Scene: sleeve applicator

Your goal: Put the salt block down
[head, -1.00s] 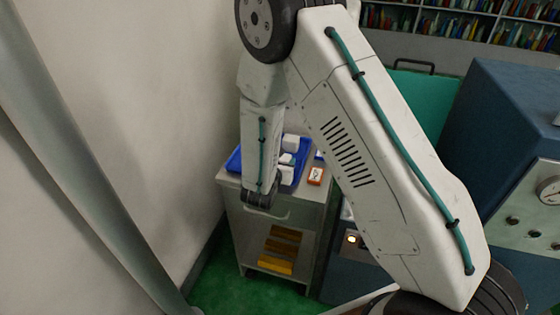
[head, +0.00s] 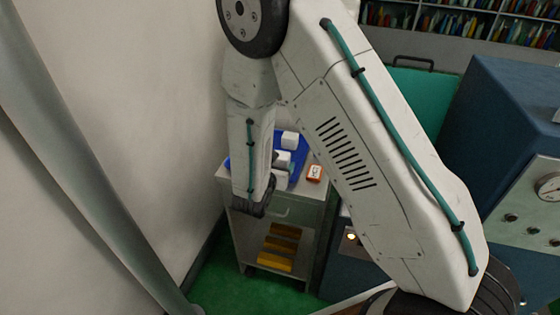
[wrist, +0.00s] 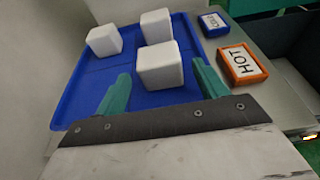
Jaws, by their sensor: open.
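In the wrist view, three plain white blocks sit in a blue tray (wrist: 75,98). The nearest block (wrist: 160,70) is in line with the gap between my fingers. The other two are a left block (wrist: 104,41) and a far block (wrist: 156,26). They look alike, and no mark tells which is the salt block. My gripper (wrist: 161,72) is open, its teal fingers apart on either side of the nearest block's near end; I cannot tell whether they touch it. In the head view, my arm hides part of the tray (head: 301,150) and the gripper.
An orange HOT box (wrist: 243,64) and a blue box (wrist: 214,22) lie right of the tray on the cart top. The cart (head: 305,205) has yellow items on its lower shelf. A wall is close at left; a blue machine (head: 500,150) stands at right.

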